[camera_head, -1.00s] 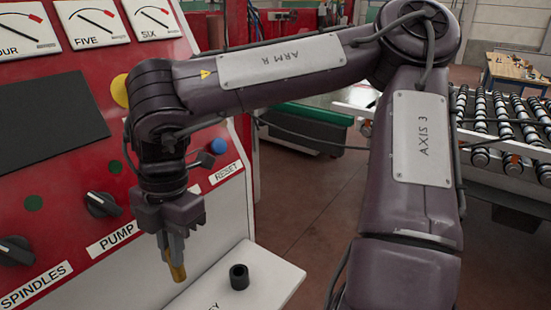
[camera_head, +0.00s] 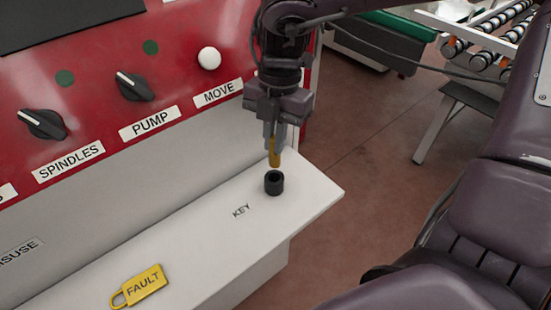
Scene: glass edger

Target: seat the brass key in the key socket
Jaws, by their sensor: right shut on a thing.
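My right gripper (camera_head: 273,138) points down and is shut on the brass key (camera_head: 275,157), a short brass-coloured piece whose lower end sticks out below the fingers. The black round key socket (camera_head: 274,186) stands on the white ledge next to the word KEY. The key's tip appears just above the socket's open top, with a small gap in the picture. I cannot tell from this one view whether it is exactly centred. My left gripper is not in view.
The red panel (camera_head: 187,84) with SPINDLES and PUMP knobs and a white MOVE button (camera_head: 209,58) rises behind the white ledge (camera_head: 190,244). A yellow FAULT padlock tag (camera_head: 143,286) lies at the ledge's front. A roller conveyor (camera_head: 486,42) stands at the far right.

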